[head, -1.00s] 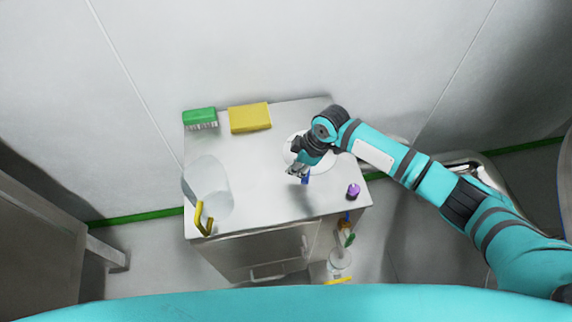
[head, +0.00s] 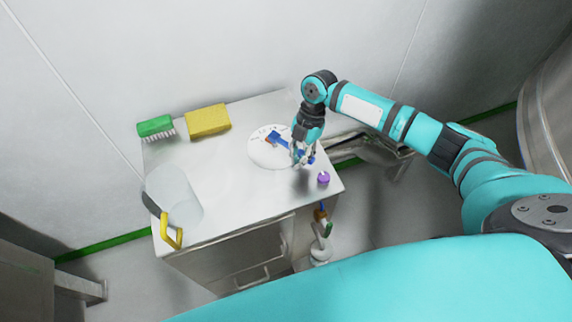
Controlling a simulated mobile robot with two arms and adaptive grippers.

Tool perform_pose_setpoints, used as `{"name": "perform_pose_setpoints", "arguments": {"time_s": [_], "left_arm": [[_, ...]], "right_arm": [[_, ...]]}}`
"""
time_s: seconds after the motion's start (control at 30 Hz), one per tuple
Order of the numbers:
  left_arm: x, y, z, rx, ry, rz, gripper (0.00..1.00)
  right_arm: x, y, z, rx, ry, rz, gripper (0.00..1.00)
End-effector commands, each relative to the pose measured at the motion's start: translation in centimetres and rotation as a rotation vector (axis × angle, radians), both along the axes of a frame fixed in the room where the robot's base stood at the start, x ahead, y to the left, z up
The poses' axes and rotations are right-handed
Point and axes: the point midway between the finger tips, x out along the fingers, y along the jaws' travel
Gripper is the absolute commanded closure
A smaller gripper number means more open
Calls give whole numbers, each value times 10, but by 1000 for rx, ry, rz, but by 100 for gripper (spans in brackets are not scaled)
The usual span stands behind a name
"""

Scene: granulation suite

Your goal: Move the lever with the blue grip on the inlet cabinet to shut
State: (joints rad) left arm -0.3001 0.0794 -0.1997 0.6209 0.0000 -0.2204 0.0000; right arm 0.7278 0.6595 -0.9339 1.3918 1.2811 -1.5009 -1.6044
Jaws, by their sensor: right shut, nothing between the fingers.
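The inlet cabinet (head: 225,212) has a bare metal top with a round white plate (head: 259,155) on it, which bears small marks. The lever with the blue grip (head: 274,136) lies across this plate. Its blue part runs from near the plate's middle toward the right, and a blue end shows just past my fingers. My right gripper (head: 299,157) is shut with nothing between its fingers. It is over or beside the lever and hides part of it; I cannot tell whether they touch. My left gripper is not in view.
A green brush (head: 156,126) and a yellow sponge (head: 208,121) lie at the back of the top. A purple knob (head: 323,178) is near the right front corner. Small fittings (head: 321,228) hang below it.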

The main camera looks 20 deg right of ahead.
Motion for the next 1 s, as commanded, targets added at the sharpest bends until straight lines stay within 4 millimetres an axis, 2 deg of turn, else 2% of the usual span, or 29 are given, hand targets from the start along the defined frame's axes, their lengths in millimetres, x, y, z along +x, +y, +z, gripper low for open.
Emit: {"name": "perform_pose_setpoints", "arguments": {"time_s": [0.03,0.2,0.4,1.0], "left_arm": [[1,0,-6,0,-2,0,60],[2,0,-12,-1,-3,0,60],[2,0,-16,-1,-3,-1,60],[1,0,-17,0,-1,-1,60]], "right_arm": [[2,-5,-3,-2,-1,32,100],[6,-15,-2,-1,-1,131,100],[10,-23,-1,0,-1,127,100],[12,-27,0,-1,-2,125,100]]}}
